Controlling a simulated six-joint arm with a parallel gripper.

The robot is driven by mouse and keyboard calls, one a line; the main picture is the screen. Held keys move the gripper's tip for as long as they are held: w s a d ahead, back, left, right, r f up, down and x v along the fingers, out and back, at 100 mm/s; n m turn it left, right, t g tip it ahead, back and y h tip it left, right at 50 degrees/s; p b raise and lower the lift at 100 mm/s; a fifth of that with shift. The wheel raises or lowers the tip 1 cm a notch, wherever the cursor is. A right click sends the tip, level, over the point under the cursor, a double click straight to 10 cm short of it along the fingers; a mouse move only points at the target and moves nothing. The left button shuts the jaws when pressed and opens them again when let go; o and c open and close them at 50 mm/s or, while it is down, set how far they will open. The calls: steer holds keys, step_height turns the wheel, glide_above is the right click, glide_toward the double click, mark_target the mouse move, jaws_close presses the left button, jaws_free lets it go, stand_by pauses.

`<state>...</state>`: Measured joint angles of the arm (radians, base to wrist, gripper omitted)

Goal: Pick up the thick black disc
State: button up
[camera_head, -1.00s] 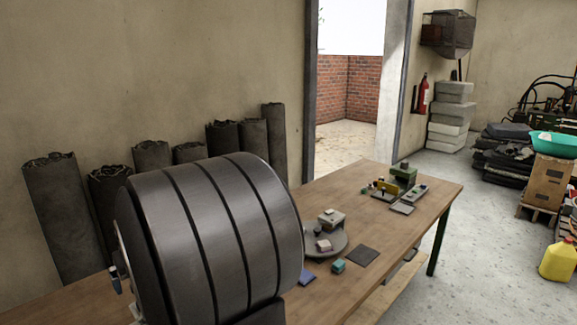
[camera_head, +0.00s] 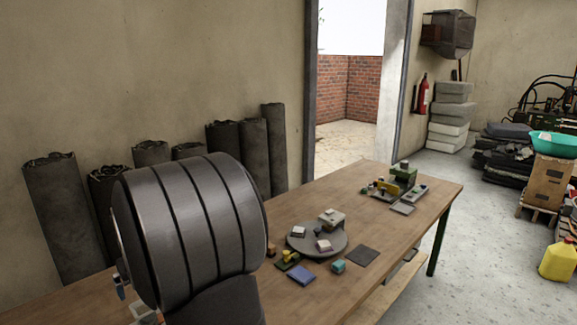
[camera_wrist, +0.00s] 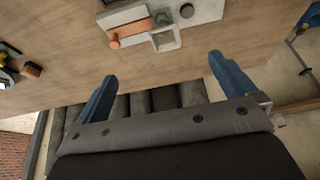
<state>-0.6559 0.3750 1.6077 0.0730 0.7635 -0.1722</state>
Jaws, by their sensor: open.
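A small dark block with a brown top (camera_wrist: 32,69) lies at the left of that view. A grey round plate (camera_head: 298,246) with small blocks on it sits on the table in the head view.
A pale grey fixture (camera_wrist: 192,12) with an orange-handled part (camera_wrist: 128,42) lies ahead of the fingers. A blue block (camera_head: 301,274), a teal block (camera_head: 338,266) and a dark square sheet (camera_head: 363,256) lie near the round plate. Dark rolls (camera_head: 254,158) stand along the wall.

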stand_by(0.4)
steer(key=c, duration=0.9)
steer(key=s+a+f+m+t+h, duration=0.2)
steer(key=s+a+f+m, duration=0.5)
steer(key=a, duration=0.3)
steer(key=x, duration=1.2)
steer(key=shift+a+f, duration=0.2)
steer(key=shift+w+x, duration=0.25)
steer(key=shift+x, duration=2.7)
